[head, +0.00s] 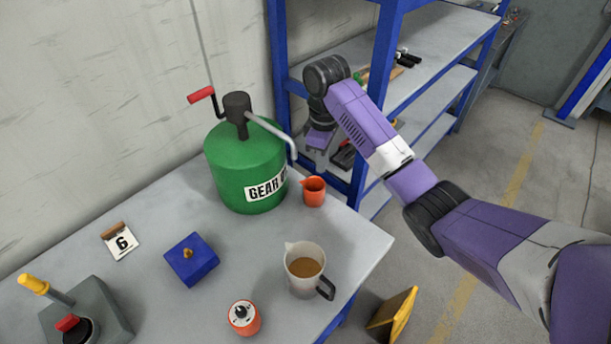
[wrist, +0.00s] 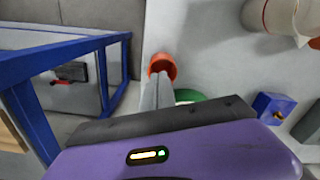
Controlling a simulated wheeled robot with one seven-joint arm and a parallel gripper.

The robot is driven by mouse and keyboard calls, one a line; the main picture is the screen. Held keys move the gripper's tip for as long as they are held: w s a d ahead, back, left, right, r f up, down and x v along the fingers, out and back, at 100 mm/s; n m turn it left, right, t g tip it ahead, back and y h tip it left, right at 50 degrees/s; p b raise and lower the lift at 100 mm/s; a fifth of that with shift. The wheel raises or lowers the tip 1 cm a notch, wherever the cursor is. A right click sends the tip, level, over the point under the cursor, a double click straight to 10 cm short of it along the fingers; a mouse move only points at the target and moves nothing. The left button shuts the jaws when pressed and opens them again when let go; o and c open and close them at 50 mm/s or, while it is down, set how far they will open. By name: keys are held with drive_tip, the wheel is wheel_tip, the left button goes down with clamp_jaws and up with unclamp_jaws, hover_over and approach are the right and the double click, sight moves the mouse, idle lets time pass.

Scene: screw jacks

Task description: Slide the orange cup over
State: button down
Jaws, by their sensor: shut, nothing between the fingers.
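The orange cup (head: 314,191), a small spouted jug, stands upright on the grey table near its back right edge, just right of the green gear oil drum (head: 240,165). My gripper's purple hand (head: 319,140) is above and behind the cup in the head view, by the blue shelf post. In the wrist view my gripper (wrist: 160,76) is shut and empty, its fingers pointing towards the orange cup (wrist: 161,61) and overlapping its lower part. I cannot tell whether they touch it.
A clear measuring jug (head: 305,270) with brown liquid stands in front of the cup. A blue block (head: 191,259) and a red-orange dial timer (head: 244,317) are further left. The drum's pump spout hangs near the cup. A blue shelf (head: 385,90) stands behind the table's right edge.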

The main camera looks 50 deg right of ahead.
sight(319, 185)
drive_tip(key=f+b, duration=0.1)
drive_tip(key=f, duration=0.2)
drive_tip(key=f+b, duration=0.1)
drive_tip(key=f, duration=0.2)
drive_tip(key=f+b, duration=0.1)
drive_tip(key=f, duration=0.3)
drive_tip(key=shift+w+b, duration=0.35)
drive_tip(key=shift+d, duration=0.1)
